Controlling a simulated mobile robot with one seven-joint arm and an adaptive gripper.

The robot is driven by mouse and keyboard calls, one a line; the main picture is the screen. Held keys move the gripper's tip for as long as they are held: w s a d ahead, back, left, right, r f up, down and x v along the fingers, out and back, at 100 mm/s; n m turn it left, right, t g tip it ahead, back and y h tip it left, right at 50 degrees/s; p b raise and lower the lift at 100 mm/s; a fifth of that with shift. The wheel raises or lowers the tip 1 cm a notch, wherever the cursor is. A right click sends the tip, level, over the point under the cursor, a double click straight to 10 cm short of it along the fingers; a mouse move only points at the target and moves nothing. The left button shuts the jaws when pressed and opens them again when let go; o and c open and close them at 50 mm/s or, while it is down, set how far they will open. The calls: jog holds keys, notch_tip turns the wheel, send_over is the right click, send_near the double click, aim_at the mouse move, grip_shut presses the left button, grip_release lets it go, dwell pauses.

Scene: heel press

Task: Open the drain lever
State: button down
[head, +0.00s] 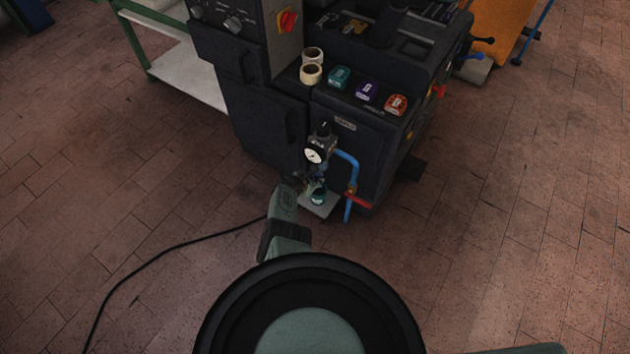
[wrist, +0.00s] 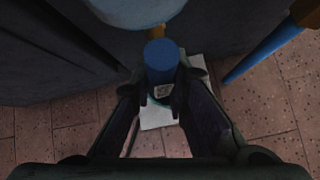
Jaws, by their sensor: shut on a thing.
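My gripper (wrist: 160,92) is shut on a blue cylindrical piece (wrist: 160,60) with a small pale label, one finger on each side of it. The piece sits just below a brass fitting (wrist: 157,31) and a pale blue rounded body. I cannot tell whether it is the drain lever. In the head view my gripper (head: 311,187) is low at the front of the black machine, below a round gauge (head: 315,155). A red lever-like bar (head: 357,201) crosses the blue pipe (head: 348,168) to its right, apart from my gripper.
A pale plate (head: 329,208) and a teal round thing (head: 318,197) lie below the gauge. The black machine (head: 262,125) stands close behind my gripper. A black cable (head: 150,262) runs across the brick floor at left. The floor at right is clear.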

jog(key=shift+d, duration=0.1)
jog(key=c, duration=1.6)
grip_release()
jog(key=shift+o, duration=0.2)
jog(key=shift+s+a+r, duration=0.1)
jog(key=shift+a+r, duration=0.1)
jog(key=shift+a, duration=0.25)
jog(key=shift+s+a+r, duration=0.1)
jog(key=shift+a+r, duration=0.1)
jog(key=shift+a, duration=0.2)
jog(key=d+v, duration=0.1)
jog(key=v, duration=0.9)
jog(key=shift+s+r, duration=0.3)
jog(key=shift+s+a, duration=0.1)
jog(key=shift+a, duration=0.05)
